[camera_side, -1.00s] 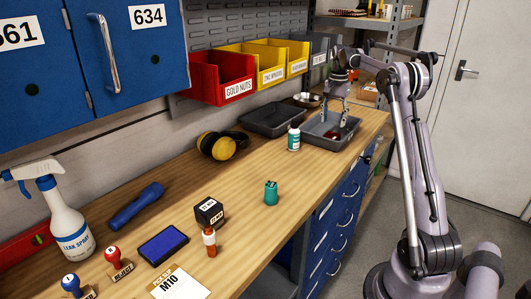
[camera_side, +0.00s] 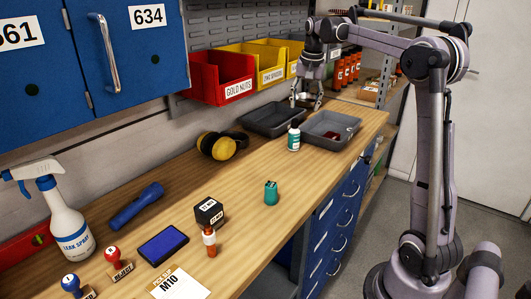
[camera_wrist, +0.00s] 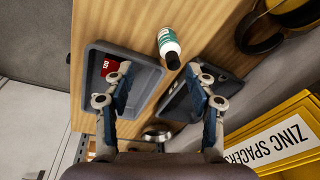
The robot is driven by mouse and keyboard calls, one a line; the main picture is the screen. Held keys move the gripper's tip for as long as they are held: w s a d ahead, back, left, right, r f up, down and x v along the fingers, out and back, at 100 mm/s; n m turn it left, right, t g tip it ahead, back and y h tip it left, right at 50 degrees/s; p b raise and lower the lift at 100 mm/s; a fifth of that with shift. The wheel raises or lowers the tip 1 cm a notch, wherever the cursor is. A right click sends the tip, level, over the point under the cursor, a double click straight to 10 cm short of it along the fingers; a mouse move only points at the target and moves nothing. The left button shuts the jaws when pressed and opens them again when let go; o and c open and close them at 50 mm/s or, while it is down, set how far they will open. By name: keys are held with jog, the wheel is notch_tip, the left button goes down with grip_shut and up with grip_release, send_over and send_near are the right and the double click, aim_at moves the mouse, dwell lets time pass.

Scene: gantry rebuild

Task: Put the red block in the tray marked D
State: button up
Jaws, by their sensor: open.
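A red block (camera_side: 331,134) lies inside the right grey tray (camera_side: 313,139). In the wrist view, the block (camera_wrist: 118,73) lies in the left-hand tray (camera_wrist: 150,72), with white marking on its red surface, partly behind a finger. My gripper (camera_side: 306,102) is open and empty, above and behind the trays, apart from the block. Its two spread fingers also show in the wrist view (camera_wrist: 158,78). A second, darker grey tray (camera_side: 272,121) stands to the left and looks empty. I cannot read a D on either tray.
A white bottle with a green label (camera_side: 294,136) stands close to the right tray. Yellow-and-black ear muffs (camera_side: 222,146) lie left of the dark tray. Wall bins (camera_side: 222,78) hang above. The bench middle is fairly clear.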

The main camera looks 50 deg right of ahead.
jog(key=s+a+f+n+t, duration=0.1)
jog(key=s+a+n, duration=0.15)
jog(key=a, duration=0.65)
jog(key=s+a+f+n+t, duration=0.15)
jog(key=a+n, duration=0.25)
jog(key=a, duration=0.5)
jog(key=s+a+f+n+t, duration=0.1)
jog(key=s+a+f+n, duration=0.1)
jog(key=s+a, duration=0.1)
jog(key=s+a+f+n+t, duration=0.1)
jog(key=s+a+f+n, duration=0.1)
jog(key=a, duration=0.3)
jog(key=s+a+f+n+t+y, duration=0.1)
jog(key=s+a+f+n, duration=0.1)
jog(key=s+a+f, duration=0.2)
jog(key=shift+a+f+n, duration=0.2)
jog(key=shift+a+n, duration=0.05)
jog(key=shift+a, duration=0.3)
jog(key=shift+w, duration=0.1)
